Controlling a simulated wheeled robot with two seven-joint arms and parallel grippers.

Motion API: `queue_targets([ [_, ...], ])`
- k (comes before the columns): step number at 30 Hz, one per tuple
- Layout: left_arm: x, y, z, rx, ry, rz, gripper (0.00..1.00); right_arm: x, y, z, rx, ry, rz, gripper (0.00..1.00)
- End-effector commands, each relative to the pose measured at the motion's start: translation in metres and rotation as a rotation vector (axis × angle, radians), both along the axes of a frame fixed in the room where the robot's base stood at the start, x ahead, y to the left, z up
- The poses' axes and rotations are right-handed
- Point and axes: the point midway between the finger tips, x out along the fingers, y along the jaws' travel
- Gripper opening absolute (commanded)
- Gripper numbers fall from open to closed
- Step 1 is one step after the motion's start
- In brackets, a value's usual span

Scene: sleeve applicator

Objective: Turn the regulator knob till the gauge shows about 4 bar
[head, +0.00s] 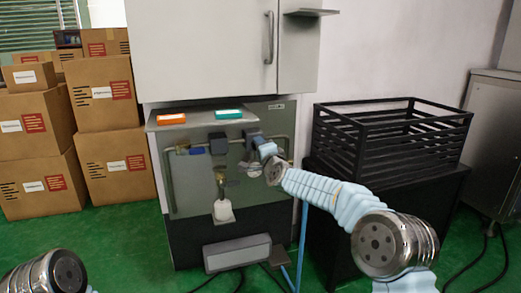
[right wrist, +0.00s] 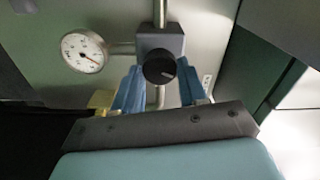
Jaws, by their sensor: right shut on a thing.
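The regulator knob (right wrist: 159,67) is black and round, with a light mark on its rim, under a dark grey regulator body (right wrist: 160,40). My right gripper (right wrist: 158,78) has its two blue fingers on either side of the knob and is shut on it. The round white gauge (right wrist: 84,50) is left of the knob; its needle points to the lower right, and the scale numbers are too small to read surely. In the head view my right gripper (head: 265,150) reaches the regulator (head: 251,134) on the panel and hides the knob. My left gripper is out of view.
A grey cabinet (head: 205,50) overhangs the panel (head: 180,185). An orange box (head: 171,118) and a teal box (head: 228,114) lie on the ledge. Cardboard boxes (head: 105,95) are stacked at left. Cables lie on the green floor.

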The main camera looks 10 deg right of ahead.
Motion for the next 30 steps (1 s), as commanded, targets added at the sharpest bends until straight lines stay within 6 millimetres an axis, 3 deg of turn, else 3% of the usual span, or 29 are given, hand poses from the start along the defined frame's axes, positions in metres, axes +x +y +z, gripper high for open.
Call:
queue_targets([
  [30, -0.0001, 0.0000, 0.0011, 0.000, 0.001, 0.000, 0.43, -0.0005, 0.0022, -0.0036, -0.947, -0.190, 0.006, 0.11],
])
